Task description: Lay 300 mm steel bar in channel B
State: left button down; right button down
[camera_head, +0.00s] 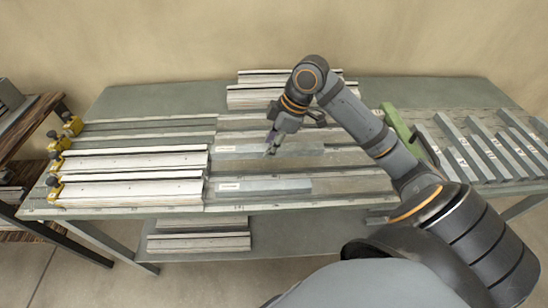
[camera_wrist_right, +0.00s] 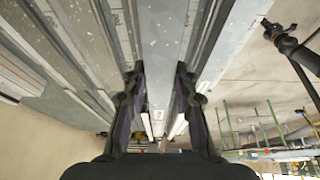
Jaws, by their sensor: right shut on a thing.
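My right gripper (camera_head: 271,148) is over the middle of the bench, shut on a grey steel bar (camera_head: 240,149) with a small pale label near its left end. The bar lies level along one of the long channels, or very close above it; I cannot tell if it touches the floor of the channel. In the right wrist view, the bar (camera_wrist_right: 163,60) runs between the two dark fingers (camera_wrist_right: 158,100). A second labelled bar (camera_head: 265,186) lies in the channel nearest the front. I cannot read a channel letter. My left gripper is not in view.
White profiles (camera_head: 130,190) fill the left of the front channels, with yellow clamps (camera_head: 56,160) at their left ends. Several labelled bars (camera_head: 480,155) lie at the right, beside a green piece (camera_head: 397,124). More profiles are stacked at the back (camera_head: 255,97) and on the shelf below (camera_head: 200,242).

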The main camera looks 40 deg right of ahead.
aim_at(270, 164)
jog(key=shift+d+f, duration=0.25)
jog(key=shift+w+d+f, duration=0.1)
jog(key=shift+d+f, duration=0.1)
jog(key=shift+f, duration=0.85)
jog(key=shift+w+d+f, duration=0.1)
jog(key=shift+d+f, duration=0.05)
jog(key=shift+f, duration=0.9)
jog(key=shift+f, duration=0.2)
jog(key=shift+s+f, duration=0.35)
jog(key=shift+f, duration=0.1)
jog(key=c, duration=1.1)
grip_release()
jog(key=shift+a, duration=0.1)
jog(key=shift+o, duration=0.2)
jog(key=shift+w+f, duration=0.1)
jog(key=shift+w, duration=0.05)
